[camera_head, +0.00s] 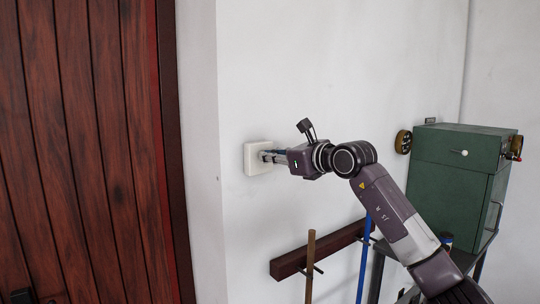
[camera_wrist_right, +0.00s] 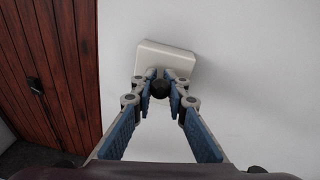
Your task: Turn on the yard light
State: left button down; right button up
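A white square switch box (camera_head: 257,157) is fixed to the wall just right of the wooden door. In the right wrist view, the switch box (camera_wrist_right: 167,60) has a dark round knob (camera_wrist_right: 160,89) in front of it. My right gripper (camera_head: 266,156) reaches the box from the right, with its fingertips at the box's face. In the right wrist view, the gripper's blue-padded fingers (camera_wrist_right: 162,85) are drawn in on both sides of the knob and appear to touch it. The yard light is not in view. My left gripper is not in view.
A dark red-brown plank door (camera_head: 85,150) fills the left. Below my right arm, a wooden rail (camera_head: 318,249) on the wall holds a brown handle (camera_head: 310,268) and a blue handle (camera_head: 364,260). A green metal cabinet (camera_head: 450,185) stands on a stand at the right.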

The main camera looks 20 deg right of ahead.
jog(key=o, duration=0.5)
jog(key=shift+c, duration=0.2)
jog(key=shift+s, duration=0.1)
jog(key=v, duration=1.2)
